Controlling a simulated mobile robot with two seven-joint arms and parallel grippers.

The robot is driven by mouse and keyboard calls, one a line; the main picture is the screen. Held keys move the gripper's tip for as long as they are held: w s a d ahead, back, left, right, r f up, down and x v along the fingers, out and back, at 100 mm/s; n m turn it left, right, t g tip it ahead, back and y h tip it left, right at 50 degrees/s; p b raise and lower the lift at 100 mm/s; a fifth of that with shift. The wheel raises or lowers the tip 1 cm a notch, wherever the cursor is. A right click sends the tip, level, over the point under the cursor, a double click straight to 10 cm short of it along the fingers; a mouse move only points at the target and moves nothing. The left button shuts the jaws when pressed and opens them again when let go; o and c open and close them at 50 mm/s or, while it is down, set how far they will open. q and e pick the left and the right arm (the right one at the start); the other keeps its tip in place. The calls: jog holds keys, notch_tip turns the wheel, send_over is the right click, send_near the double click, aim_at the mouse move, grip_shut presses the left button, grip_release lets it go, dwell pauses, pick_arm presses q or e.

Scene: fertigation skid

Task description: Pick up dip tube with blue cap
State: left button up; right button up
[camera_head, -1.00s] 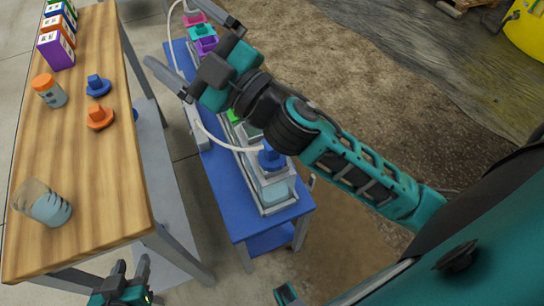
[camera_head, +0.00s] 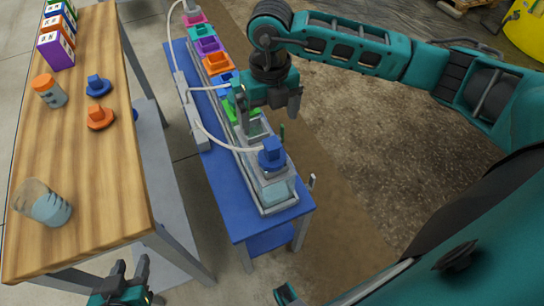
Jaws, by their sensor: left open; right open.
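A blue cap (camera_head: 271,153) stands upright on the front clear tank (camera_head: 277,190) of the skid, with a white hose running to it from the left. The dip tube below this cap cannot be made out. My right gripper (camera_head: 268,108) is open, pointing down over the skid, behind the blue cap and apart from it. It partly hides a green piece (camera_head: 238,112) and a second blue piece (camera_head: 224,78). My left gripper (camera_head: 131,268) is open and empty at the bottom edge, between the wooden table and the skid.
The skid stands on a blue bench (camera_head: 243,222), with orange, purple, teal and pink pieces farther back. The wooden table (camera_head: 75,160) at left holds a loose blue cap (camera_head: 97,86), an orange cap (camera_head: 99,118), an orange-capped bottle (camera_head: 50,93), a beaker (camera_head: 42,204) and several boxes.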

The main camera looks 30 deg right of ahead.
aim_at(271, 141)
jog(key=f, duration=0.7)
jog(key=shift+d+f+b, duration=0.2)
jog(key=shift+d+b, duration=0.05)
jog(key=shift+b, duration=0.05)
jog(key=shift+s+f, duration=0.15)
jog(key=shift+f, duration=1.25)
jog(key=shift+s+f, duration=0.1)
jog(key=shift+f, duration=1.25)
jog(key=shift+c, duration=0.2)
jog(key=c, duration=1.1)
